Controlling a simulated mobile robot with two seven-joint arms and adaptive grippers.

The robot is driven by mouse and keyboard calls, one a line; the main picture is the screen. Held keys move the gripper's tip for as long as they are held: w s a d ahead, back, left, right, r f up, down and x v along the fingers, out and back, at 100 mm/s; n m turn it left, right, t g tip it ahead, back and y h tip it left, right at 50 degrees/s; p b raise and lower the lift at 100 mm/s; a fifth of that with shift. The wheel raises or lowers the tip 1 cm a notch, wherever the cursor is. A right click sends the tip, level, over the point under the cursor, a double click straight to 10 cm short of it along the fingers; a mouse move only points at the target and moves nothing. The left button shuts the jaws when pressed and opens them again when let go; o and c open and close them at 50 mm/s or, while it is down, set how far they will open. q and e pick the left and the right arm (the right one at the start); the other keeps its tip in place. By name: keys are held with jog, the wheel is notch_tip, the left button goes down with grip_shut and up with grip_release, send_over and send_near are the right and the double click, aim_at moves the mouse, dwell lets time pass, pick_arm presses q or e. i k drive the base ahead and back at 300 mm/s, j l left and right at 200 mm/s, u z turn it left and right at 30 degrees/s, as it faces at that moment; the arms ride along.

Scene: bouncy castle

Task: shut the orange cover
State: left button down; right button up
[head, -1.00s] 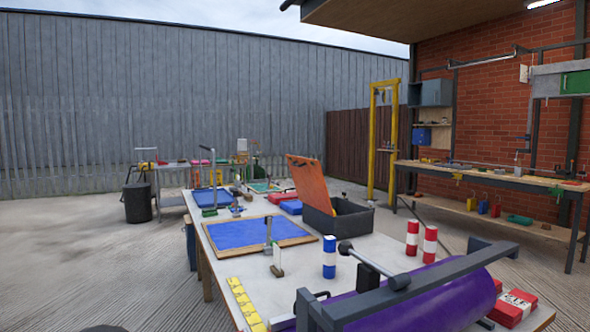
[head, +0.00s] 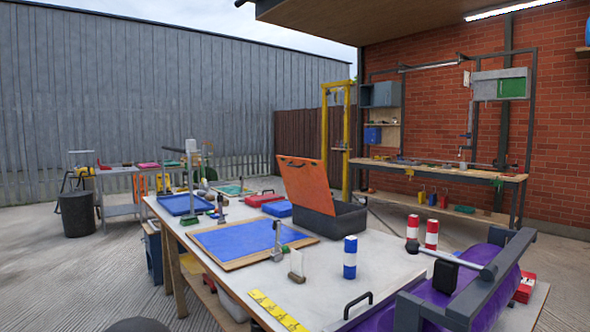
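The orange cover (head: 305,184) stands raised and tilted on the dark grey box (head: 337,221), towards the back of the table. It leans up from the box's left side and has a dark handle near its top edge. The box is open at the top, and its inside is mostly hidden from here. Neither of my grippers can be made out in the head view.
The table (head: 320,266) holds a blue board (head: 245,239), a blue-and-white cylinder (head: 350,258), two red-and-white cylinders (head: 432,234) and a purple roller (head: 480,280) at the near right. A yellow strip (head: 275,310) lies at the front. Concrete floor (head: 95,265) is clear at left.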

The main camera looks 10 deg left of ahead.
aim_at(305, 182)
jog(key=i+j+z, duration=0.25)
jog(key=j, duration=0.45)
jog(key=j+z, duration=0.3)
jog(key=j, duration=0.45)
jog(key=i+j+z, duration=0.25)
jog(key=j, duration=0.45)
jog(key=j+z, duration=0.25)
jog(key=j, duration=0.5)
jog(key=k, duration=0.05)
